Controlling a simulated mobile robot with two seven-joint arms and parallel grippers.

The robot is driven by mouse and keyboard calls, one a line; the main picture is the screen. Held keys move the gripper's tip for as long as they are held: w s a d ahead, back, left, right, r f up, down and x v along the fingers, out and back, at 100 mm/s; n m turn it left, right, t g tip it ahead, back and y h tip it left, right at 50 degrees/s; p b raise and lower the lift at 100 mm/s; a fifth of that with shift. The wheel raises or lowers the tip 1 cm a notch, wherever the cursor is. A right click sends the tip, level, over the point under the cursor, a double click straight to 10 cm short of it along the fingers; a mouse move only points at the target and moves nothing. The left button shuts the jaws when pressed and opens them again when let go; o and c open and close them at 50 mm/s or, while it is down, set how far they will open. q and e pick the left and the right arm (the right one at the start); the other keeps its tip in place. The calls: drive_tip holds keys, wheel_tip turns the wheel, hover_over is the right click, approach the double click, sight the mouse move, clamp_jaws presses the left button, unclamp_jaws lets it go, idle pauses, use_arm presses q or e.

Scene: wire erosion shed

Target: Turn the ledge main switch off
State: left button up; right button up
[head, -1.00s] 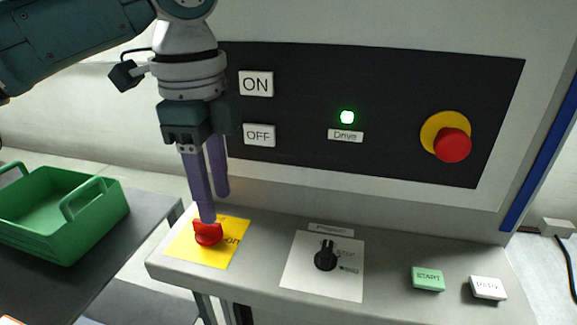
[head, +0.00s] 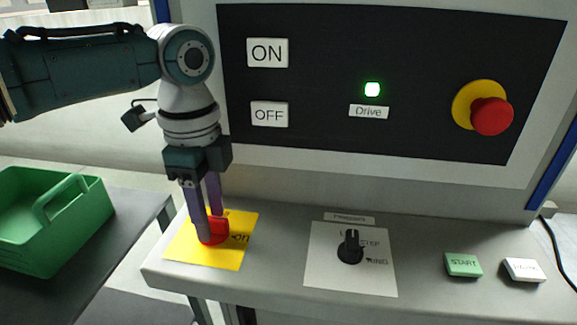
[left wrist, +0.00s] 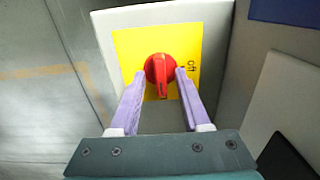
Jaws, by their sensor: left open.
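The ledge main switch is a red rotary knob (head: 213,231) on a yellow plate (head: 232,259) at the left end of the grey ledge. It also shows in the left wrist view as a red knob (left wrist: 160,70) on a yellow plate (left wrist: 128,43). Its handle points toward the gripper there. My left gripper (head: 210,226) points down at the knob in the head view. In the left wrist view its purple fingers (left wrist: 160,74) are open, one on each side of the knob. I cannot tell whether they touch it.
A black selector knob (head: 350,248) sits on a white plate to the right. A green START button (head: 463,265) and a white button (head: 524,270) are further right. A red emergency button (head: 491,116) is on the upper panel. A green crate (head: 45,235) stands left.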

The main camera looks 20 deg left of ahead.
use_arm(q)
drive_tip(key=shift+f, duration=0.1)
clamp_jaws()
idle(0.3)
